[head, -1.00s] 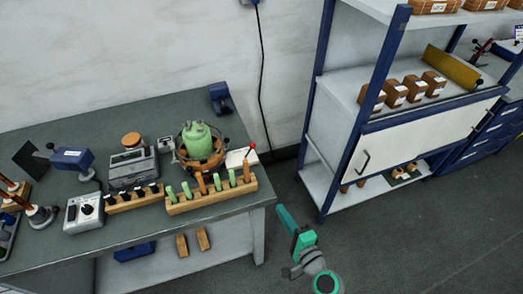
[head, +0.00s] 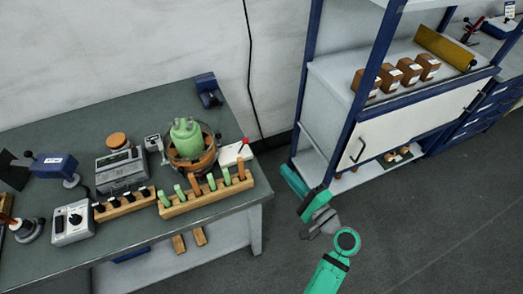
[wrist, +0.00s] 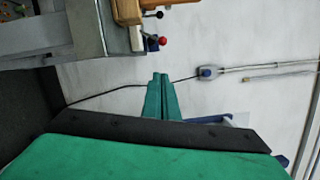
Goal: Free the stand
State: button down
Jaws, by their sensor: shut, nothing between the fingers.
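A green rounded piece (head: 187,138) sits upright in a brown round holder (head: 205,160) on the grey-green workbench. In front of it lies a long wooden rack (head: 207,200) with several green and brown upright handles. I cannot tell which of these is the stand. My teal gripper (head: 288,172) is to the right of the bench, beyond its edge, between bench and shelf unit. Its fingers (wrist: 160,80) are shut and empty in the wrist view, pointing toward the wall. Part of the holder is hidden behind the rack's handles.
A white box with a red knob (head: 236,153) sits near the bench's right edge; the red knob (wrist: 162,41) also shows in the wrist view. Other instruments fill the bench's left. A blue-framed shelf unit (head: 345,85) stands right of my arm. The floor ahead is clear.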

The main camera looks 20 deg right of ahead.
send_near(242, 147)
jog(key=w+d+r, duration=0.1)
jog(key=w+d, duration=0.3)
jog(key=d, duration=0.1)
jog(key=shift+w+a+r, duration=0.25)
jog(key=shift+w+a, duration=0.25)
jog(key=shift+a, duration=0.3)
jog(key=shift+w+a+r, duration=0.3)
jog(key=shift+w+a, duration=0.15)
jog(key=shift+a, duration=0.4)
